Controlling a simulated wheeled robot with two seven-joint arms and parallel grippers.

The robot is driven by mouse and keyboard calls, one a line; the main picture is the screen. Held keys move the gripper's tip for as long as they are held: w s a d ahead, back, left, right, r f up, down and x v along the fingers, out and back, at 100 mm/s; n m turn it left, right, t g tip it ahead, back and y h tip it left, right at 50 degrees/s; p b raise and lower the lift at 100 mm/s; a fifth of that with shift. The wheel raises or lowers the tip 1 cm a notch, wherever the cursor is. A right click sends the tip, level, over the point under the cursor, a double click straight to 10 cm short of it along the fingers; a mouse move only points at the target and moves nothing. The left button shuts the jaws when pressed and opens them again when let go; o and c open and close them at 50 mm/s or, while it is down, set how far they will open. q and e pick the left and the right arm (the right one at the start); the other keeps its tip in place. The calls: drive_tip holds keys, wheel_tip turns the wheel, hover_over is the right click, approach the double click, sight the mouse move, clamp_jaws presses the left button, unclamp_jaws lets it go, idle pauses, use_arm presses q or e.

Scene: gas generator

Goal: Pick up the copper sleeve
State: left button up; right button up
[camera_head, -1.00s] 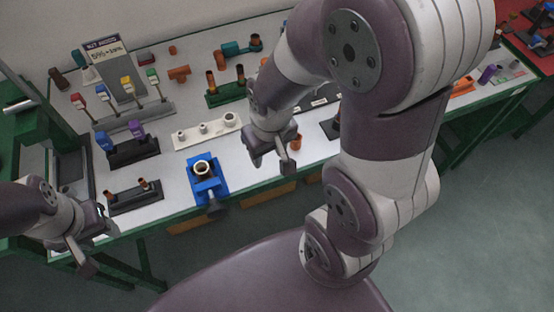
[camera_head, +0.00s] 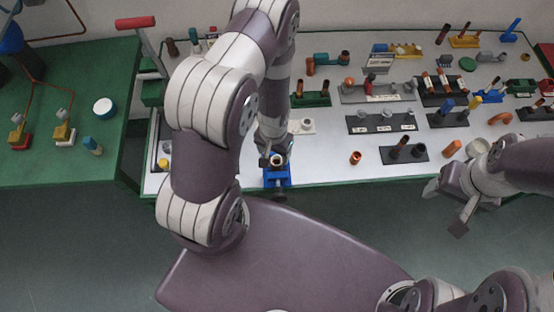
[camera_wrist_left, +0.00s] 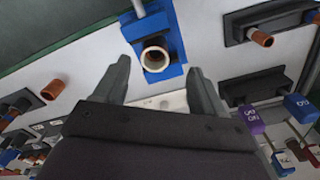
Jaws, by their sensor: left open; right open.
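A copper sleeve (camera_wrist_left: 156,58) with a pale rim stands in the blue vise (camera_wrist_left: 174,32), its open end toward the camera. In the head view the sleeve (camera_head: 277,160) and the blue vise (camera_head: 279,177) are small and partly hidden. My left gripper (camera_head: 270,160) is over the vise. In the left wrist view my left gripper (camera_wrist_left: 160,76) is open, with a finger on either side of the line to the sleeve and apart from it. My right gripper (camera_head: 452,206) is open and empty, off the bench's front edge.
A loose copper ring (camera_head: 355,158) lies right of the vise, beside a black rack (camera_head: 404,151). A white rack (camera_head: 302,126) stands behind the vise. My left arm hides the bench's left part. A green table (camera_head: 70,160) is at the left.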

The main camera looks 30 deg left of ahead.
sight(275, 160)
use_arm(q)
drive_tip(key=f, duration=0.1)
drive_tip(key=f+p, duration=0.1)
drive_tip(key=f, duration=0.1)
drive_tip(key=shift+s+d+f, duration=0.3)
drive_tip(key=shift+d+f, duration=0.1)
drive_tip(key=shift+w+a+f, duration=0.1)
drive_tip(key=shift+f, duration=0.15)
drive_tip(key=c, duration=1.2)
drive_tip(key=shift+o, duration=0.2)
drive_tip(key=shift+r, duration=0.1)
